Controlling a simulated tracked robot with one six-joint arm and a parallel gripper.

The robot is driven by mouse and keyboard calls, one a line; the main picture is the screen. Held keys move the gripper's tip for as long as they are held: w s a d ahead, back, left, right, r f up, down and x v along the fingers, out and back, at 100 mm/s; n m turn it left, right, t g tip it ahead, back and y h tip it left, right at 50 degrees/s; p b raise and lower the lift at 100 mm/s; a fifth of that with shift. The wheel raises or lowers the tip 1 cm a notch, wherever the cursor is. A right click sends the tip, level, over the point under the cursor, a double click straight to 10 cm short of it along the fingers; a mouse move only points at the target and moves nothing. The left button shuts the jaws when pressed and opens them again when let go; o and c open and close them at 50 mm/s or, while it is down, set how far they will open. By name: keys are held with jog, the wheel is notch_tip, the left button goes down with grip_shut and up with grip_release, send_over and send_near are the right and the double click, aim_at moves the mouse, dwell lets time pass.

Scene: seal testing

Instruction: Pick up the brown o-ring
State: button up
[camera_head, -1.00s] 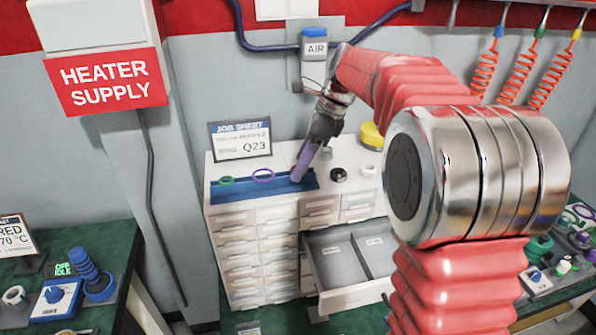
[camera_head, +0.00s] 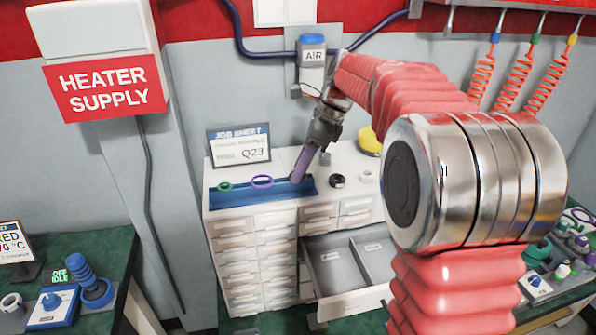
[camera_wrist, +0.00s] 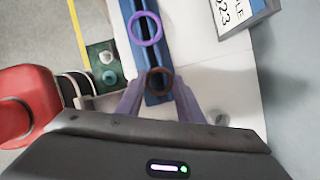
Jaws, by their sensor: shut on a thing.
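The brown o-ring (camera_wrist: 159,82) shows in the wrist view between the two purple fingertips of my gripper (camera_wrist: 159,88), at the near end of the blue rack (camera_wrist: 138,57). My gripper is shut on the ring, which is at or just above the rack; I cannot tell whether it touches. In the head view my gripper (camera_head: 299,178) points down at the right end of the blue rack (camera_head: 235,196), and the brown ring is hidden there. A purple o-ring (camera_head: 262,182) and a green o-ring (camera_head: 225,187) stand farther left in the rack.
The rack sits on a white drawer cabinet (camera_head: 232,228) with one open drawer (camera_head: 345,270) at the lower right. A job sheet sign (camera_head: 240,146) stands behind the rack. A black ring (camera_head: 337,181) and a yellow item (camera_head: 370,140) lie to the right of my gripper.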

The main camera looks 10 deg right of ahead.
notch_tip(320, 180, up, 10)
dwell(0.5)
jog(key=shift+f, duration=0.1)
dwell(0.4)
